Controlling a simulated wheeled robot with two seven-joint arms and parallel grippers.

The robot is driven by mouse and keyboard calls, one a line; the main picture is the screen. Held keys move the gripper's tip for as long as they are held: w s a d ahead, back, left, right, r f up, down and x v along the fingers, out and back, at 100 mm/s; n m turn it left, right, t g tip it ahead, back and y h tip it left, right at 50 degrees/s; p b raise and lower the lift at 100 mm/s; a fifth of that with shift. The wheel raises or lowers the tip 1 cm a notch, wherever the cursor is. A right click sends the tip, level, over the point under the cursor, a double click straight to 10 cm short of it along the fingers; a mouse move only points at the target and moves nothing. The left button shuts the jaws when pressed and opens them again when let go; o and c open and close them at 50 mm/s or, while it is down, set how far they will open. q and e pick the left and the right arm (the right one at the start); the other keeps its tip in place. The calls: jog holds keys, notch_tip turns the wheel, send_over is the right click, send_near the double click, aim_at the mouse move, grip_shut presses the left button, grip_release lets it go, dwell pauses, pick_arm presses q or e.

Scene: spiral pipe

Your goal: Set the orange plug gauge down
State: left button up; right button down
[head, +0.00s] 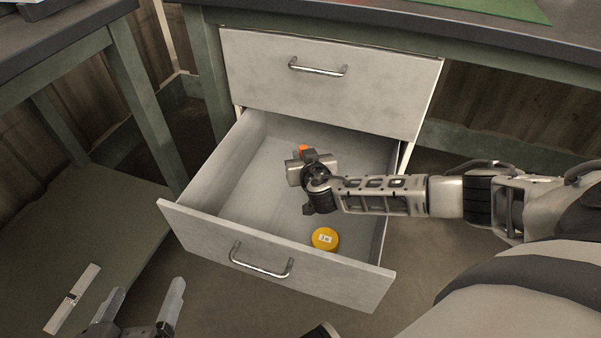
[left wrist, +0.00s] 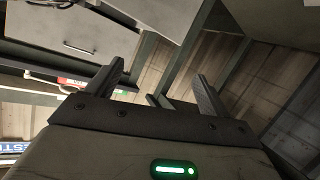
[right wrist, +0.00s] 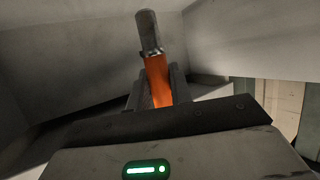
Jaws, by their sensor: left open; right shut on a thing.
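The orange plug gauge (right wrist: 157,80) stands out between the fingers of my right gripper (right wrist: 155,88) in the right wrist view, its grey metal end pointing away. In the head view only a bit of the orange gauge (head: 303,149) shows past my right gripper (head: 304,160), which is over the inside of the open lower drawer (head: 215,180). My right gripper is shut on the gauge. Whether the gauge touches the drawer floor, I cannot tell. My left gripper (head: 147,300) is open and empty, low at the front left outside the drawer; its parted fingers show in the left wrist view (left wrist: 158,75).
A yellow round object (head: 325,239) with a white label lies in the drawer near its front. The upper drawer (head: 325,85) is shut. The drawer's left part is clear. A pale flat bar (head: 73,298) lies on the surface at lower left.

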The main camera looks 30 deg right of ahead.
jog(key=w+f+b, duration=0.1)
jog(key=f, duration=0.3)
jog(key=w+f+b, duration=0.1)
jog(key=f, duration=0.1)
jog(key=shift+w+d+b, duration=0.3)
jog(key=shift+b, duration=0.05)
pick_arm(q)
jog(key=shift+w+d+r+n+t+h, duration=0.2)
jog(key=shift+d+r+n+t+h, duration=0.3)
jog(key=shift+r+n+h, duration=0.1)
pick_arm(e)
jog(key=shift+f, duration=0.25)
jog(key=c, duration=1.3)
grip_release()
jog(key=shift+r, duration=0.1)
